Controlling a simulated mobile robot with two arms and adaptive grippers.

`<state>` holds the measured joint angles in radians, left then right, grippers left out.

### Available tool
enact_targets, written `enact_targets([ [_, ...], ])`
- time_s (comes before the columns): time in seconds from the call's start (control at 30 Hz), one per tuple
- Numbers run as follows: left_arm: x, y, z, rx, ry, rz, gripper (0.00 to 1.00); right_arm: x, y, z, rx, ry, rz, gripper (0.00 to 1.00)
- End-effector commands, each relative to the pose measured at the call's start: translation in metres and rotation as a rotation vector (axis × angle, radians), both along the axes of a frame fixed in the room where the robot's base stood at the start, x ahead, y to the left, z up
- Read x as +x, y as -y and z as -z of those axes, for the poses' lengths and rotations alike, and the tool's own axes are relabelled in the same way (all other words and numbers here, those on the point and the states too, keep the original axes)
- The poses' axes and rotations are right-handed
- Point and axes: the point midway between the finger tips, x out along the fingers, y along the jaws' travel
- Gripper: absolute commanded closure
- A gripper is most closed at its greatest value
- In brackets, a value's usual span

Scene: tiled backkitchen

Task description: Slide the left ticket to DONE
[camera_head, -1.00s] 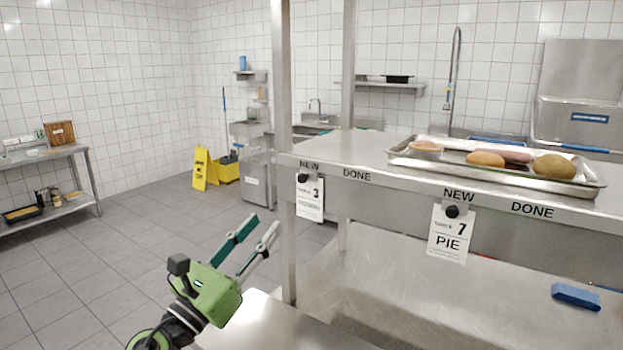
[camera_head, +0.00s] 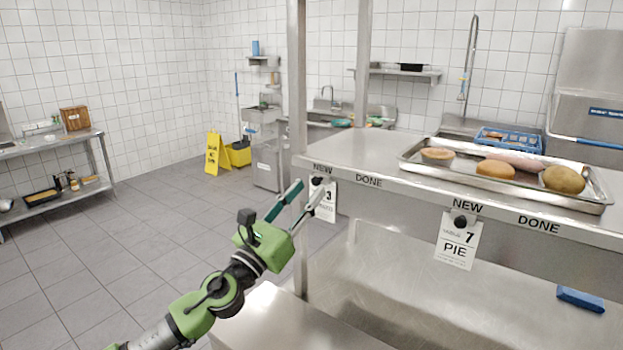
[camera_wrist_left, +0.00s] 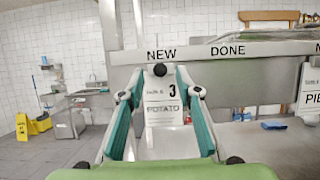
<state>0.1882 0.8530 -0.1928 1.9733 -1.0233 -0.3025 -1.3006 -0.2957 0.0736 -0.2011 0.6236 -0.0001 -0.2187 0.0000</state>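The left ticket (camera_head: 328,202), a white card marked 3, hangs from a black knob under the NEW label at the left end of the steel shelf edge. In the left wrist view the ticket (camera_wrist_left: 163,112) reads POTATO, and its knob (camera_wrist_left: 160,70) shows above it. The DONE label (camera_wrist_left: 228,50) is right of NEW. My left gripper (camera_head: 308,192) is open, its fingers pointing at the ticket and partly covering it. In the wrist view its fingers (camera_wrist_left: 160,95) stand on either side of the card, not closed on it. My right gripper is not in view.
A second ticket (camera_head: 458,240), marked 7 PIE, hangs under another NEW label to the right. A metal tray (camera_head: 420,170) with food sits on the shelf (camera_head: 350,150). A steel post (camera_head: 297,100) stands at the shelf's left end. A blue block (camera_head: 580,298) lies below.

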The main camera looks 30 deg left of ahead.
Motion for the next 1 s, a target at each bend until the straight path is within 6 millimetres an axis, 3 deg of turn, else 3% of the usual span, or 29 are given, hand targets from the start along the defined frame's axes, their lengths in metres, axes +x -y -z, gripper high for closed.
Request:
enact_targets([
  [0.23, 0.022, 0.003, -0.011, -0.001, 0.001, -0.001, 0.69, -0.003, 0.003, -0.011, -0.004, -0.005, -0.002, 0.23],
  [0.6, 0.026, 0.004, -0.010, 0.000, 0.000, 0.000, 0.69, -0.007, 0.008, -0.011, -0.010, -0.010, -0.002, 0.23],
  [0.73, 0.026, 0.004, -0.010, 0.000, 0.000, 0.000, 1.00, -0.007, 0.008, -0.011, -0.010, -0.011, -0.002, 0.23],
  [1.0, 0.025, 0.004, -0.010, 0.000, 0.000, 0.000, 1.00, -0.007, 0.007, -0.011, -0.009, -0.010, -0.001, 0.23],
])
